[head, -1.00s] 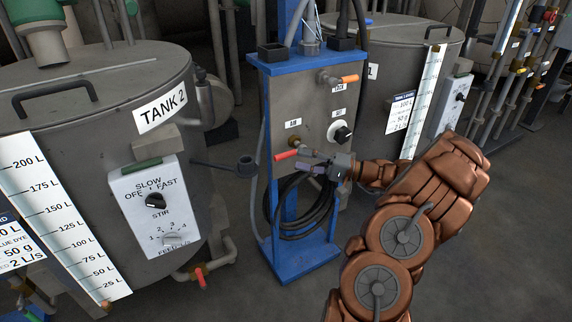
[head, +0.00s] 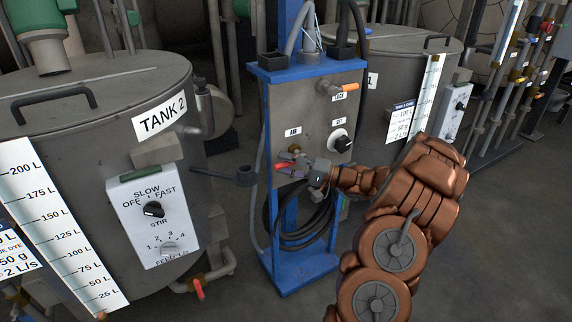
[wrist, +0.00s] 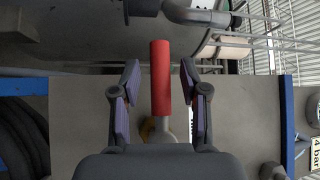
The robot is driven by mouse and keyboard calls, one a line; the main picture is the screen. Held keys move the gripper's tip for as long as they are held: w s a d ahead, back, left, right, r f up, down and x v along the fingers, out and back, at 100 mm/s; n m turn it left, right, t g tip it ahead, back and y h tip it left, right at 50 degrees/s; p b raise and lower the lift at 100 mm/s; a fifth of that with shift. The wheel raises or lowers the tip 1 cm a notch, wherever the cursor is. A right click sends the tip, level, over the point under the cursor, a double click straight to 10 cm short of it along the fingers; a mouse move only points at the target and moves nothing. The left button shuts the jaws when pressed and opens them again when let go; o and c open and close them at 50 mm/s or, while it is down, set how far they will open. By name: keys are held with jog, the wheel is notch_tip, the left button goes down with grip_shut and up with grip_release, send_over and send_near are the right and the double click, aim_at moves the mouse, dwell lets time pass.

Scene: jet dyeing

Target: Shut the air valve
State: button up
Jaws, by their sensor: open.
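The air valve has a red lever handle (head: 284,167) below the AIR label (head: 293,132) on the front of the grey panel. In the head view the handle points left, roughly level. My gripper (head: 300,162) is open at the handle. In the wrist view the red handle (wrist: 160,75) runs between the two open fingers of my gripper (wrist: 160,92), with a visible gap on each side. A bit of brass valve body (wrist: 148,128) shows behind the handle's grey stem; the rest is hidden by my gripper.
An orange-handled valve (head: 346,88) marked LOCK and a black knob (head: 341,141) marked SET are on the same panel (head: 306,105). A coiled black hose (head: 300,222) hangs below. Tank 2 (head: 90,100) with its stir control box (head: 155,215) stands close on the left.

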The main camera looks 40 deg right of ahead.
grip_shut()
dwell(0.3)
dwell(0.4)
